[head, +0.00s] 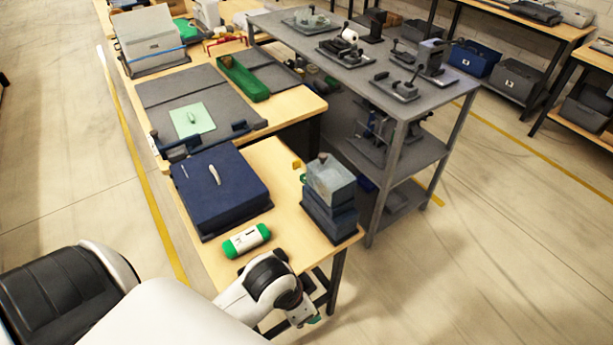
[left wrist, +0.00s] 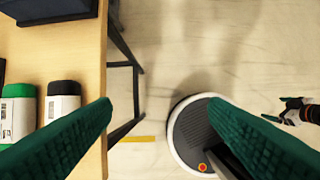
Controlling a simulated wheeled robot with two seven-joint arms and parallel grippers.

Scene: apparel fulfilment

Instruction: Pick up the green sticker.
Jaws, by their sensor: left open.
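No flat sticker can be told for certain. A white cylinder with green end caps (head: 246,240) and a printed label lies near the front of the near table. It also shows in the left wrist view (left wrist: 18,115), beside a white one with a black cap (left wrist: 63,103). A pale green square sheet (head: 186,124) lies on a grey mat farther back. My left gripper (head: 310,320) is beyond the table's front edge; in its wrist view its green fingers (left wrist: 180,140) are wide apart with nothing between them. My right gripper (left wrist: 293,110) seems to show small at the right edge.
A dark blue box (head: 222,190) stands on the near table (head: 285,205) behind the cylinder. Stacked blue-grey bins (head: 330,205) stand at its right corner. A grey shelf rack (head: 400,125) with black fixtures stands to the right. Open floor lies right of the table.

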